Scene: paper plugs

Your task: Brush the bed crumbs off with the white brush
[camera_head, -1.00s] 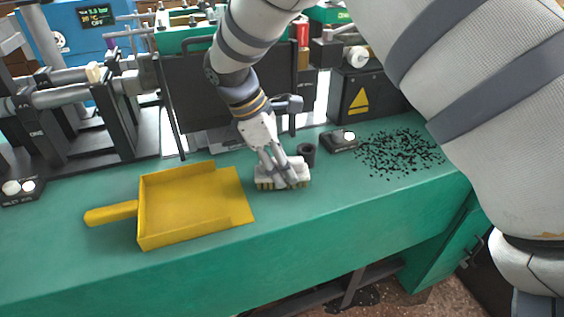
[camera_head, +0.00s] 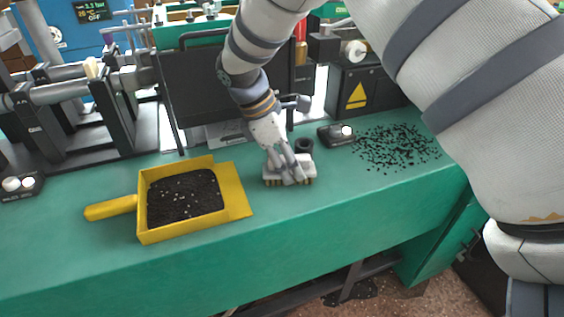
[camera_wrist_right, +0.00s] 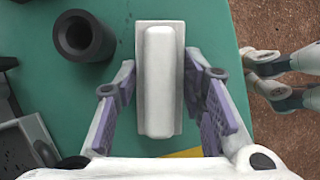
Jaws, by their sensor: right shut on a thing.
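The white brush (camera_head: 302,166) stands bristles down on the green bed (camera_head: 330,220), right of the dustpan. My right gripper (camera_head: 284,166) is shut on its white handle. The right wrist view shows the brush (camera_wrist_right: 160,80) between the two fingers of my right gripper (camera_wrist_right: 161,90). Dark crumbs (camera_head: 397,148) lie scattered on the bed to the right, apart from the brush. The yellow dustpan (camera_head: 236,190) lies at the left, its handle to the left, with a heap of dark crumbs (camera_head: 185,196) inside. My left gripper does not show.
A dark hollow cylinder (camera_head: 304,146) stands just behind the brush; it also shows in the right wrist view (camera_wrist_right: 84,36). Machine parts line the back. The bed's front edge is open.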

